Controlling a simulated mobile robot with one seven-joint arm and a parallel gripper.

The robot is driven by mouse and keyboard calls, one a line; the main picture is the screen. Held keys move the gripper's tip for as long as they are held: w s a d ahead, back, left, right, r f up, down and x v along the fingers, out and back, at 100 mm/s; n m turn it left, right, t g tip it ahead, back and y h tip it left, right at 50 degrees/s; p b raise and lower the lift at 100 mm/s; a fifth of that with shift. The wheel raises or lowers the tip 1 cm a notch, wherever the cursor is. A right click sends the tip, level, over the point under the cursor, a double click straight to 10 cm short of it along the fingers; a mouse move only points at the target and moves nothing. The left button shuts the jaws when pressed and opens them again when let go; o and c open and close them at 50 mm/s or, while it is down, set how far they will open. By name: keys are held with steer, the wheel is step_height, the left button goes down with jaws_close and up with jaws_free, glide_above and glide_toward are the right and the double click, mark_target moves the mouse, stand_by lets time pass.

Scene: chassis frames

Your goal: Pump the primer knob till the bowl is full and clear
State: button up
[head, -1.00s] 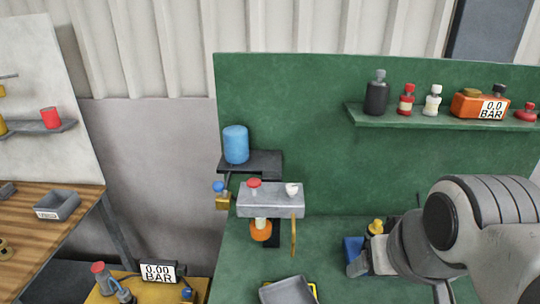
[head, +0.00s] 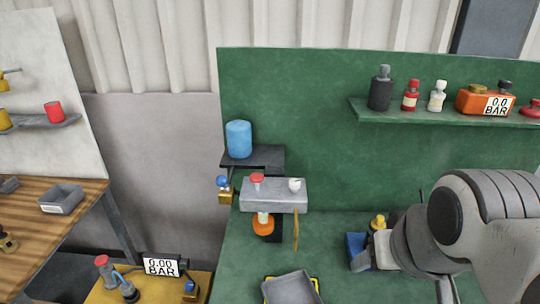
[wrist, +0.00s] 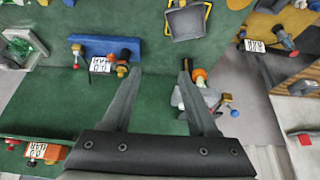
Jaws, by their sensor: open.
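A grey filter head (head: 273,196) is fixed to the green panel, with a red knob (head: 257,179) and a white knob (head: 295,184) on top. I cannot tell for sure which is the primer knob. An orange bowl (head: 263,227) hangs below the head; its fill and clarity are too small to read. In the wrist view the orange bowl (wrist: 199,76) and grey head show beyond the right finger, which partly covers the head. My gripper (wrist: 158,72) is open and empty, apart from the knobs. In the head view its fingers are not clearly visible.
A blue canister (head: 238,139) stands on a dark bracket above the head. A blue-knobbed brass valve (head: 224,190) is to its left. A grey tray (head: 292,289) lies below. A shelf (head: 440,113) holds bottles and an orange gauge. The green surface around the tray is mostly clear.

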jaws_close()
stand_by(1.5)
